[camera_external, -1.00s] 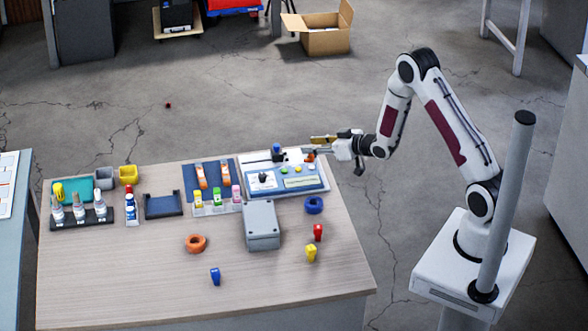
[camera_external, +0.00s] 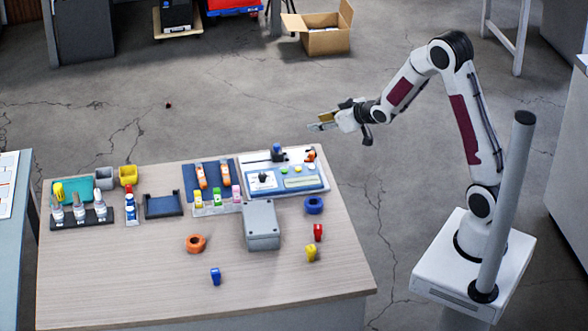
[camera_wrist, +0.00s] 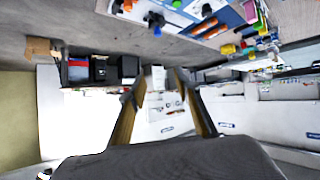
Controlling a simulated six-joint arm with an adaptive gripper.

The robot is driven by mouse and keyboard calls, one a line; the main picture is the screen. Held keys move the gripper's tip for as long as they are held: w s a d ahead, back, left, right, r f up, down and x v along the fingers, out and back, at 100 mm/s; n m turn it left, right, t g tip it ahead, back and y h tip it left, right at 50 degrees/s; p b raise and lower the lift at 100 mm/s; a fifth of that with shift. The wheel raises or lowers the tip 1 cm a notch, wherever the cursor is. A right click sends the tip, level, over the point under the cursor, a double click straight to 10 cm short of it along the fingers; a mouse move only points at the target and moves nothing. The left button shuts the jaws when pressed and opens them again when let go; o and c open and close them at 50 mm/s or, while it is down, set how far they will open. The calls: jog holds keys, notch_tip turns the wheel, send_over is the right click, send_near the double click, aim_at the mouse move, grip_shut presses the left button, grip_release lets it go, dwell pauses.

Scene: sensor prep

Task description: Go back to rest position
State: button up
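My gripper (camera_external: 324,122) is raised in the air beyond the far right corner of the table, pointing left in the external view. In the wrist view my gripper (camera_wrist: 160,80) has its two fingers apart, with only the distant room between them. It holds nothing. The nearest task-station item is the sensor test panel (camera_external: 287,181) with its blue and white face, lying on the table below and left of the gripper. My gripper is apart from it.
The wooden table (camera_external: 110,285) holds a grey box (camera_external: 262,224), an orange ring (camera_external: 196,243), a blue ring (camera_external: 314,205), small coloured pieces and a bottle rack (camera_external: 82,219). An open cardboard box (camera_external: 325,42) stands on the floor behind. The air around my arm is clear.

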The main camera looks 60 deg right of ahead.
jog(key=s+a+r+g, duration=0.2)
jog(key=s+a+r, duration=0.1)
jog(key=s+r, duration=0.4)
jog(key=s+a+r+g, duration=0.1)
jog(key=s+a+r, duration=0.3)
jog(key=s, duration=0.6)
jog(key=s+a+r+g, duration=0.1)
jog(key=s+a, duration=0.1)
jog(key=s, duration=0.8)
jog(key=s+a+r+g+y, duration=0.1)
jog(key=s+a, duration=0.2)
jog(key=s, duration=0.8)
jog(key=shift+s+a+g, duration=0.15)
jog(key=shift+a+g, duration=0.2)
jog(key=shift+g, duration=0.05)
jog(key=shift+r, duration=0.1)
jog(key=shift+c, duration=0.3)
dwell(1.2)
